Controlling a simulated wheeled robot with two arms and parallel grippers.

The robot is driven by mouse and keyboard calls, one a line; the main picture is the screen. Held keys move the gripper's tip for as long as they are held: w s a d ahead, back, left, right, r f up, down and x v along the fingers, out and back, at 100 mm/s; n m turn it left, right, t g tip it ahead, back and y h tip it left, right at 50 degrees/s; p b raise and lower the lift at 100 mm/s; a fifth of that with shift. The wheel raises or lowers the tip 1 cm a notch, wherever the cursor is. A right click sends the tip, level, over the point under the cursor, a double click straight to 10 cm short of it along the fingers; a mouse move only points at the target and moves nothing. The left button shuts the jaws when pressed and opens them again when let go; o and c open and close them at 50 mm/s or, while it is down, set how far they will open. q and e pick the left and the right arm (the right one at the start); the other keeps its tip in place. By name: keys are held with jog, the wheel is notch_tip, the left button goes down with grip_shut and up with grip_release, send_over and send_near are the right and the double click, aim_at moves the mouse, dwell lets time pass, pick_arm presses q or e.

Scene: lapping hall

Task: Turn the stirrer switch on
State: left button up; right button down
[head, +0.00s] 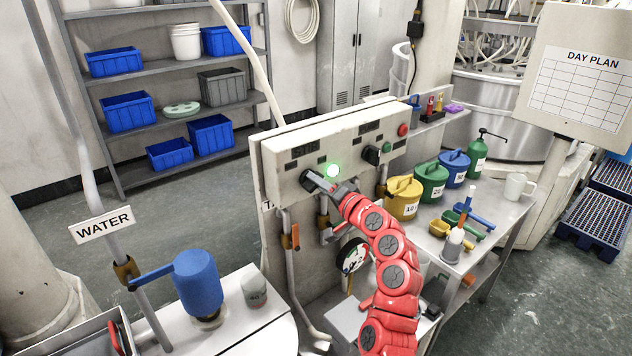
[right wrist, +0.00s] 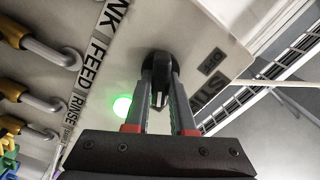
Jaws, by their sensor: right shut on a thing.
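The stirrer switch (head: 307,178) is a black rotary knob on the left part of the pale control panel (head: 345,145). My right gripper (head: 319,182) comes up from below right and is shut on the knob. In the right wrist view the black knob (right wrist: 160,66) sits between the two grey fingers. A dark label beside it is partly readable and seems to begin with "STI"; a smaller plate is next to it. A green lamp (head: 333,170) glows beside the knob, and the lit lamp (right wrist: 122,106) also shows in the right wrist view. My left gripper is not in view.
A second black knob (head: 371,155) and a red button (head: 403,130) sit further right on the panel. Pipes with valves run below it. Coloured lidded pots, including a yellow one (head: 403,197), stand on the right-hand bench. A blue canister (head: 198,283) stands at lower left.

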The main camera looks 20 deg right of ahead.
jog(key=c, duration=0.8)
grip_release()
jog(key=shift+o, duration=0.2)
jog(key=shift+s, duration=0.1)
jog(key=shift+s+d+f, duration=0.15)
jog(key=shift+s, duration=0.05)
jog(key=b+v, duration=0.6)
jog(key=v, duration=1)
jog(key=shift+s, duration=0.4)
jog(key=shift+d, duration=0.1)
